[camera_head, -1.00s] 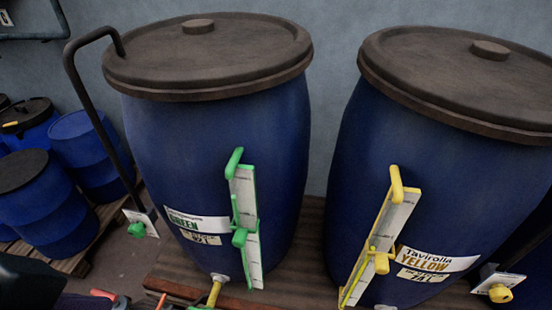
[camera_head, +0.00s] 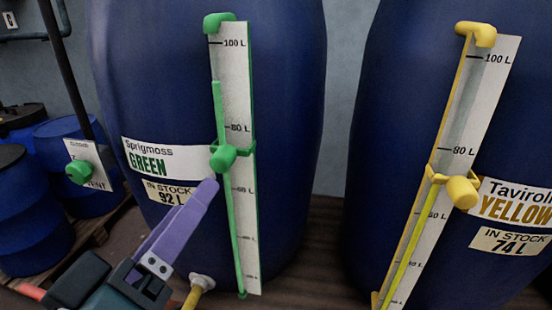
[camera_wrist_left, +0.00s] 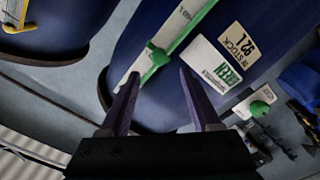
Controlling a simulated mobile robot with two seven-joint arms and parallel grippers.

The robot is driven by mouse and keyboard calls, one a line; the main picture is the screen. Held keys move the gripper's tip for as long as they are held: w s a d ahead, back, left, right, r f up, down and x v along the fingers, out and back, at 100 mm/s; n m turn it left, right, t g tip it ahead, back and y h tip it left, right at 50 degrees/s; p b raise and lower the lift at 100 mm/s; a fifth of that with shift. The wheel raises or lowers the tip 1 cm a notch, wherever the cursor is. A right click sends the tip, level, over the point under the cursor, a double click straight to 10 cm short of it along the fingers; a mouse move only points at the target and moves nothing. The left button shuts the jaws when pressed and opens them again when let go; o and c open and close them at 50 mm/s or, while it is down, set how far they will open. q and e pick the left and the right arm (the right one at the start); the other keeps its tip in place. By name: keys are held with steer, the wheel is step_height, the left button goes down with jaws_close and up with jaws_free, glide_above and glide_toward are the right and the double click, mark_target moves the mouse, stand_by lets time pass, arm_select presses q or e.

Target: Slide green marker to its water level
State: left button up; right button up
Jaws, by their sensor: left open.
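The green marker (camera_head: 224,157) is a knob on a slider clipped round the white scale (camera_head: 236,100) of the Sprigmoss GREEN vat (camera_head: 285,90). It sits a little below the 80 L line. The thin green column (camera_head: 217,105) beside the scale tops out higher, between 80 L and 100 L. The label reads "IN STOCK 92 L". My left gripper (camera_head: 212,186), with purple fingers, is open just below and left of the marker. In the left wrist view the marker (camera_wrist_left: 158,56) lies just beyond the gap between the open fingertips (camera_wrist_left: 160,75). My right gripper is not in view.
The Tavirolla YELLOW vat (camera_head: 385,90) stands at the right with its own scale and yellow knob (camera_head: 462,191). A green vent knob (camera_head: 80,172) on a tag is at the left. A yellow spout (camera_head: 195,292) is low on the green vat. Blue barrels (camera_head: 30,215) stand far left.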

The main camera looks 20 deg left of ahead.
mark_target(217, 166)
arm_select(q)
steer(key=w, duration=0.5)
steer(key=w+p, duration=0.1)
steer(key=w, duration=0.3)
steer(key=shift+w+a+r, duration=0.1)
steer(key=shift+w+a, duration=0.1)
steer(key=shift+w, duration=0.15)
jaws_close()
stand_by(1.0)
